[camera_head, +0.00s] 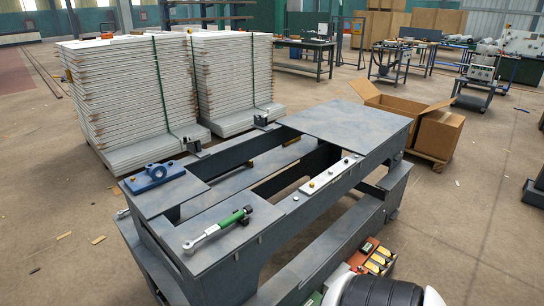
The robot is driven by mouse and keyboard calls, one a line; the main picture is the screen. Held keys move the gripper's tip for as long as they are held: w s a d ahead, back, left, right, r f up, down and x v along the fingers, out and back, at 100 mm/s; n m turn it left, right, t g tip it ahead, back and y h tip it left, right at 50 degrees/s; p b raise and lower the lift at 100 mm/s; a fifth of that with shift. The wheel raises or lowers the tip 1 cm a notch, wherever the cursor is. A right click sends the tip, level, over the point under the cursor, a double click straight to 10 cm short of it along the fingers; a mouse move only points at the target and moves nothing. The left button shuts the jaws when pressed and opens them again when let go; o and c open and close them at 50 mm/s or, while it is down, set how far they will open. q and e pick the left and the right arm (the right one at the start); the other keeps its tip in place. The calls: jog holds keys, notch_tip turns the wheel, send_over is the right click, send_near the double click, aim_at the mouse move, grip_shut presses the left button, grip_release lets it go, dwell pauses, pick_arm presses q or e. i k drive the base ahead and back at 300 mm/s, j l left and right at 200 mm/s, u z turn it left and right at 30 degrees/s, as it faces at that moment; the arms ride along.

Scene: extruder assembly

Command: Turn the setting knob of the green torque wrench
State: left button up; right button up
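The green torque wrench (231,220) lies on the near left part of the dark steel frame's top (235,245). Its metal ratchet head points to the lower left, near the frame's front edge. Its green grip runs to the upper right and ends in a dark end piece (247,210), where the setting knob seems to be; its scale is too small to read. Neither of my grippers shows in the head view. A black and white rounded part at the bottom right looks like part of my arm.
A blue bearing block (153,177) sits on the frame's far left corner. A pale strip with small brass parts (327,178) lies along the near rail. The frame has large openings. Stacked white sheets (125,95) stand behind; an open cardboard box (405,108) stands right.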

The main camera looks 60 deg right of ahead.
aim_at(247, 210)
jog(key=k+l, duration=0.1)
jog(key=l, duration=0.35)
jog(key=k+l, duration=0.15)
jog(key=l, duration=0.3)
jog(key=k+l, duration=0.1)
jog(key=l, duration=0.3)
jog(key=k+l, duration=0.15)
jog(key=l, duration=0.3)
jog(key=k+l, duration=0.1)
jog(key=l, duration=0.35)
jog(key=k+l, duration=0.15)
jog(key=l, duration=0.3)
jog(key=k+l, duration=0.1)
jog(key=l, duration=0.3)
jog(key=k+l, duration=0.15)
jog(key=l, duration=0.3)
jog(key=z, duration=0.05)
